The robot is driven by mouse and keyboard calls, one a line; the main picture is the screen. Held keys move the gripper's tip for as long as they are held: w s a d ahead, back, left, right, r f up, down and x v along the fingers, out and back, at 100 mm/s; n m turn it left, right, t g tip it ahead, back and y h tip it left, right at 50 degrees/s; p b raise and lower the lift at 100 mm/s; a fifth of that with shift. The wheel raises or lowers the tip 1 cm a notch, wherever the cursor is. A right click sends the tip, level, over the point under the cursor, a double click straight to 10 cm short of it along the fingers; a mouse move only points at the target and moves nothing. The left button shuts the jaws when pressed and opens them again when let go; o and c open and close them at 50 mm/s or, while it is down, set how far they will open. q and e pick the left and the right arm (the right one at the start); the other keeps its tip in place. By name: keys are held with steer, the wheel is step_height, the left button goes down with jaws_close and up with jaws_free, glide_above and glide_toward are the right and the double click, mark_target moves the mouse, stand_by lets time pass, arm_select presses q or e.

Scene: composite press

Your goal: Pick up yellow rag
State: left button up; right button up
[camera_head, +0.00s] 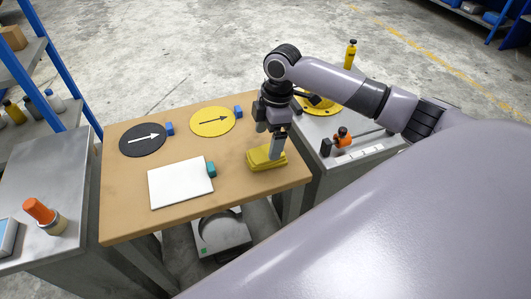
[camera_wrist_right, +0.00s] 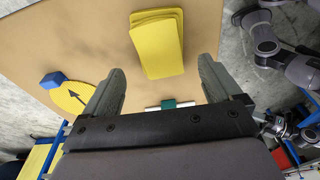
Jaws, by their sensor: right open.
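The yellow rag (camera_head: 267,164) is a folded, block-like stack lying on the right part of the brown table. My right gripper (camera_head: 276,146) points down right at the rag in the head view, its fingers covering part of it. In the right wrist view, the gripper (camera_wrist_right: 160,84) is open, with its two grey fingers wide apart. There the rag (camera_wrist_right: 158,45) lies beyond the fingertips, roughly in line with the gap between them. I cannot tell whether a finger touches it. My left gripper is in neither view.
On the brown table (camera_head: 128,213) lie a black disc (camera_head: 143,140), a yellow disc (camera_head: 213,121), a white sheet (camera_head: 180,183) and a teal block (camera_head: 211,169). A metal bench with an orange-black item (camera_head: 343,137) stands to the right. A bench with an orange-capped container (camera_head: 40,211) stands left.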

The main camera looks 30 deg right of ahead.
mark_target(267, 152)
step_height(267, 152, down, 4)
steer(key=shift+a+f, duration=0.1)
steer(key=c, duration=1.1)
steer(key=shift+c, duration=0.3)
step_height(267, 152, up, 20)
steer(key=shift+p, duration=0.45)
steer(key=shift+o, duration=1.3)
steer(key=c, duration=0.3)
